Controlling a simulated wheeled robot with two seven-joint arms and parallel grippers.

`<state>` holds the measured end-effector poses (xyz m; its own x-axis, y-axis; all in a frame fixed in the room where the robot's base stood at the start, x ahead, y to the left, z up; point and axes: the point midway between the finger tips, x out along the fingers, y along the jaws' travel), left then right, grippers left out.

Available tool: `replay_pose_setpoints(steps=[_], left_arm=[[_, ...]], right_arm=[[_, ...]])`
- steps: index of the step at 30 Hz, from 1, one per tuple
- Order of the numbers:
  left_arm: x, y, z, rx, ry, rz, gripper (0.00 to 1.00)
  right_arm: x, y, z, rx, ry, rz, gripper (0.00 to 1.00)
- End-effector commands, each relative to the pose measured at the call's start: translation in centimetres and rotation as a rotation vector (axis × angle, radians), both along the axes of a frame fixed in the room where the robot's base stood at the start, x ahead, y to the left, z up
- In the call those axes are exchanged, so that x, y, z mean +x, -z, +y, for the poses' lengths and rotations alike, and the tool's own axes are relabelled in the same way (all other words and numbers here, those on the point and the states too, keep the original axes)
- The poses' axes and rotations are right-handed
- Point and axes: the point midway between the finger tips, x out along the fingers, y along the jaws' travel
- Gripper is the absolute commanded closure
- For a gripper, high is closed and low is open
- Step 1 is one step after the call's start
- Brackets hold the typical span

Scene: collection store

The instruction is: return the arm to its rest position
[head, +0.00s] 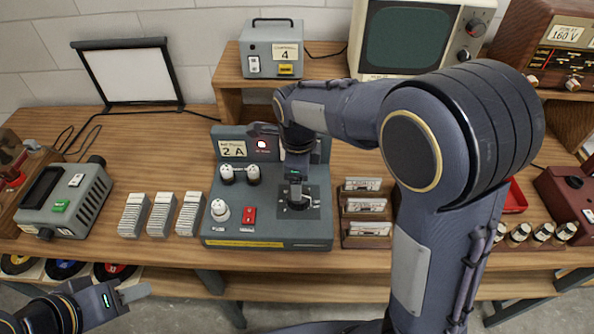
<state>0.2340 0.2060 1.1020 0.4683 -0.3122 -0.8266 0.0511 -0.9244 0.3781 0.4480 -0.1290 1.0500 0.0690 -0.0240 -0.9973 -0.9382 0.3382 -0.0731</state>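My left gripper (136,292) is low at the left, in front of the bench edge. Its pale fingers point right and nothing shows between them; the gap between them is not clear. My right arm rises from the bottom, bends at a large elbow and reaches over the bench. My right gripper (296,194) points down at the dark square plate on the right of the grey "2 A" console (270,232). Its fingertips are at or just above a small round part there. Whether they touch or grip it is hidden.
The wooden bench (180,120) holds a grey box with a green button (65,200), several card stacks (162,214), a card rack (367,212) and a framed white panel (130,74). A shelf behind carries a "4" box (272,50) and a monitor (412,40).

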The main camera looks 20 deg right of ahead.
Motion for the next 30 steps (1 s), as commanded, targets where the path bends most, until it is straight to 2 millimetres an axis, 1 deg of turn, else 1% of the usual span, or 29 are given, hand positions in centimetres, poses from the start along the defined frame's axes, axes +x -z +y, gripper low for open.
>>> replay_pose_setpoints(steps=[7, 11, 14, 15, 17, 18, 20, 21, 23, 25, 27, 30], left_arm=[[0.0, 0.0, 0.0, 0.000, 0.000, 0.000, 0.64], [0.0, 0.0, 0.0, 0.000, 0.000, 0.000, 0.64], [0.0, 0.0, 0.0, 0.000, 0.000, 0.000, 0.64], [0.0, 0.0, 0.0, 0.000, 0.000, 0.000, 0.64], [0.0, 0.0, 0.0, 0.000, 0.000, 0.000, 0.64], [0.0, 0.0, 0.0, 0.000, 0.000, 0.000, 0.64], [0.0, 0.0, 0.0, 0.000, 0.000, 0.000, 0.64], [0.0, 0.0, 0.0, 0.000, 0.000, 0.000, 0.64], [0.0, 0.0, 0.0, 0.000, 0.000, 0.000, 0.64], [0.0, 0.0, 0.0, 0.000, 0.000, 0.000, 0.64], [0.0, 0.0, 0.0, 0.000, 0.000, 0.000, 0.64], [0.0, 0.0, 0.0, 0.000, 0.000, 0.000, 0.64]], right_arm=[[-0.1, 0.0, -0.1, 0.005, -0.005, 0.001, 0.26], [-1.4, -0.3, -1.2, 0.073, -0.096, 0.012, 0.26], [-3.7, -1.2, -2.8, 0.176, -0.272, -0.007, 0.26], [-4.9, -1.7, -3.5, 0.220, -0.363, -0.032, 0.26], [-6.8, -2.5, -4.4, 0.272, -0.514, -0.090, 0.26], [-8.1, -3.2, -5.0, 0.293, -0.618, -0.139, 0.26], [-10.1, -4.1, -5.7, 0.301, -0.773, -0.224, 0.26], [-11.5, -4.6, -6.1, 0.291, -0.876, -0.284, 0.26], [-13.5, -5.3, -6.7, 0.251, -1.028, -0.374, 0.26], [-15.7, -5.8, -7.1, 0.171, -1.195, -0.464, 0.26], [-17.6, -6.0, -7.4, 0.071, -1.345, -0.529, 0.26], [-19.6, -5.8, -7.6, -0.072, -1.517, -0.573, 0.26]])
